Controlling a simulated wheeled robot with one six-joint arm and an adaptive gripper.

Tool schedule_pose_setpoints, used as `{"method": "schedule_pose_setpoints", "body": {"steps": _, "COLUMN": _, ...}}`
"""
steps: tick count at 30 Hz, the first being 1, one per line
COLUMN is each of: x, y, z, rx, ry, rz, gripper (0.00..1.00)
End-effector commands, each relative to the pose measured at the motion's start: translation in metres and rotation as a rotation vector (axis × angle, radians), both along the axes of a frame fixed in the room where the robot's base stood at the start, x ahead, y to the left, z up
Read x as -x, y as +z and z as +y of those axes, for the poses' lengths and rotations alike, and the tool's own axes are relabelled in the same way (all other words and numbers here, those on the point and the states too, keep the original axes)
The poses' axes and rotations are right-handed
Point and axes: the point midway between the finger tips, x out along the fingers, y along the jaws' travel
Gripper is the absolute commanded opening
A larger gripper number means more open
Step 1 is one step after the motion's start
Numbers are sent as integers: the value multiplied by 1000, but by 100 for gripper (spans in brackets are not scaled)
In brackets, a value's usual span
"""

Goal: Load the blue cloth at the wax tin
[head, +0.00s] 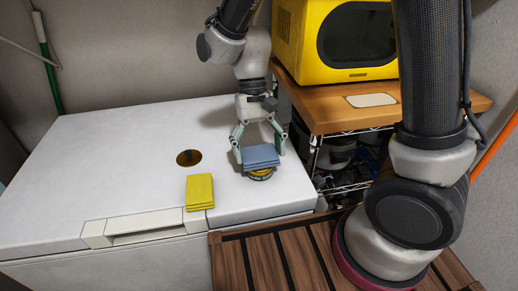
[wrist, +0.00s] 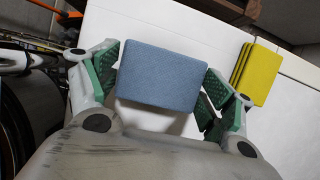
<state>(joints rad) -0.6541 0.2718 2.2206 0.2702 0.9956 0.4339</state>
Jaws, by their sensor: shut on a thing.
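The folded blue cloth (head: 261,156) is between the fingers of my gripper (head: 261,153), which is shut on it. In the wrist view the blue cloth (wrist: 158,75) fills the space between the green finger pads of my gripper (wrist: 160,88). A round tin (head: 261,175), likely the wax tin, shows just below the cloth's front edge on the white washer top. The cloth hides most of the tin, and I cannot tell whether the two touch. The tin does not show in the wrist view.
A folded yellow cloth (head: 200,192) lies front left of the tin, and shows in the wrist view (wrist: 255,73). A dark round hole (head: 188,158) is in the white top (head: 110,160). A yellow microwave (head: 340,42) stands on a wooden shelf (head: 330,112) at right. The left of the top is clear.

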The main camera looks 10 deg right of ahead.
Motion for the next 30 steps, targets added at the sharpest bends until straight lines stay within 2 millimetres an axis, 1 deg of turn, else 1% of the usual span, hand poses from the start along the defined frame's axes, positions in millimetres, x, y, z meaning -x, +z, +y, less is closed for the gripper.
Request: {"method": "schedule_pose_setpoints", "body": {"steps": 30, "x": 0, "y": -10, "z": 0, "rx": 0, "ry": 0, "rz": 0, "gripper": 62}}
